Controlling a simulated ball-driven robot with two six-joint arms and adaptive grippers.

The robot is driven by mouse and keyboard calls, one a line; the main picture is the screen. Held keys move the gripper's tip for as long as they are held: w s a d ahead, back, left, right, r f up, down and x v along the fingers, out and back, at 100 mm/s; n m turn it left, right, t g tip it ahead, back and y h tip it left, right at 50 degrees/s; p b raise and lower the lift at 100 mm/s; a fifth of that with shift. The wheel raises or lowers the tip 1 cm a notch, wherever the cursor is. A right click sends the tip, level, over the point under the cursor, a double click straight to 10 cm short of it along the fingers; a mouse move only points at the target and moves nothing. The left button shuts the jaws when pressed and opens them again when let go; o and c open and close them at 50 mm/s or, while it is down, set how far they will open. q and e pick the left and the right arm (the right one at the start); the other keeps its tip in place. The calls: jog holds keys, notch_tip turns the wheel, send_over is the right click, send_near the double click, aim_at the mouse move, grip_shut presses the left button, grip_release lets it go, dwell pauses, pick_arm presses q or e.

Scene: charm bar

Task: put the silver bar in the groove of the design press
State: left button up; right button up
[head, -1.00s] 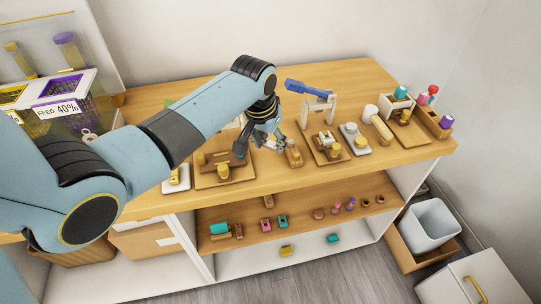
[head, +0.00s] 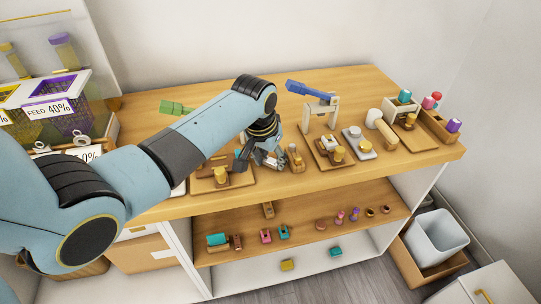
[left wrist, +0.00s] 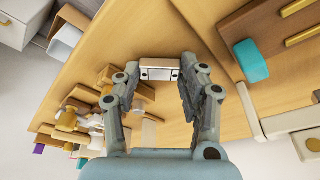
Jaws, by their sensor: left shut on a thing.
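My left gripper (head: 262,164) is over the middle of the wooden counter. It is shut on the silver bar, a short pale block (left wrist: 159,63) between the two fingertips in the left wrist view. In the head view the fingers mostly hide the bar. A press with a blue lever and cream frame (head: 320,111) stands right of the gripper on a wooden board. Another with a green lever (head: 176,107) stands at the left, mostly behind my arm. I cannot tell which is the design press, and no groove shows clearly. My right gripper is not in view.
A wooden block with a brass knob (head: 295,158) stands close right of the gripper. A brown fixture on a board (head: 216,182) is close left. A white mallet (head: 378,124) and a tray of colored pegs (head: 443,126) are farther right.

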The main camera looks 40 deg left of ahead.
pick_arm(q)
jog(key=o, duration=1.2)
jog(key=shift+f, duration=0.1)
jog(key=shift+c, duration=0.2)
jog(key=v, duration=1.3)
jog(key=shift+w+p, duration=0.2)
jog(key=shift+p, duration=0.25)
